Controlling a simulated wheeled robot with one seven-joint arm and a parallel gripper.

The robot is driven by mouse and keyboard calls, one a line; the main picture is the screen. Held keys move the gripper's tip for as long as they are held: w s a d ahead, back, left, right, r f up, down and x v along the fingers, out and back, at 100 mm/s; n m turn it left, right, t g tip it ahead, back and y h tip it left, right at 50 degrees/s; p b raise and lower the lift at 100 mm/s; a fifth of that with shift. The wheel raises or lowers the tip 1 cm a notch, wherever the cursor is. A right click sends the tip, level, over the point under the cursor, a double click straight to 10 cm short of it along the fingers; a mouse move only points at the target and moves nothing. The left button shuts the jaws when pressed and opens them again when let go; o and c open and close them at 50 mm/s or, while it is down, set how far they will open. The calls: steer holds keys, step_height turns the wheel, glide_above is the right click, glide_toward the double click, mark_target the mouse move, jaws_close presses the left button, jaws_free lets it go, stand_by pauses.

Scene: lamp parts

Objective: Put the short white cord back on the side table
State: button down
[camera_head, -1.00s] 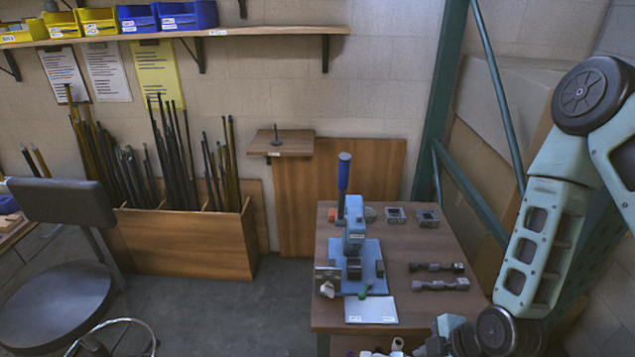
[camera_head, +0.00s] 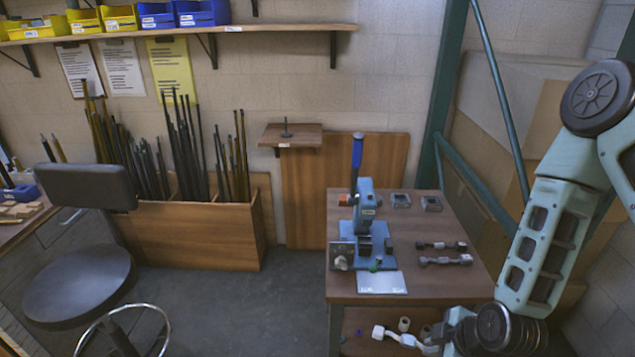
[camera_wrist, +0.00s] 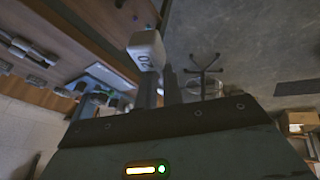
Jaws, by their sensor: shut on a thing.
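My gripper (camera_head: 432,341) is low in the head view, in front of the brown side table (camera_head: 470,285), below its top. It is shut on a white piece, which I take to be the short white cord (camera_head: 405,340). A pale blocky end (camera_head: 378,332) sticks out to the left of the gripper. In the wrist view, a white block marked "20" (camera_wrist: 147,48) shows at the tips of my two dark fingers (camera_wrist: 160,88). The rest of the cord is hidden or too small to make out.
On the table stand a blue press (camera_head: 364,225), a white card (camera_head: 381,283), two dark grey bar parts (camera_head: 445,260) and small square metal parts (camera_head: 431,203). Small cylinders (camera_head: 404,324) show on a lower level. A black stool (camera_head: 80,283) stands left; floor between is clear.

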steer(key=w+d+f+m+h+b, duration=0.2)
steer(key=w+d+m+h+b, duration=0.1)
steer(key=m, duration=0.4)
steer(key=w+d+f+m+h+b, duration=0.2)
steer(key=w+d+m+h+b, duration=0.1)
steer(key=m, duration=0.4)
steer(key=shift+w+d+f+b, duration=0.25)
steer(key=shift+d+b, duration=0.35)
steer(key=shift+d, duration=0.7)
steer(key=shift+d+m, duration=0.1)
steer(key=shift+m, duration=0.2)
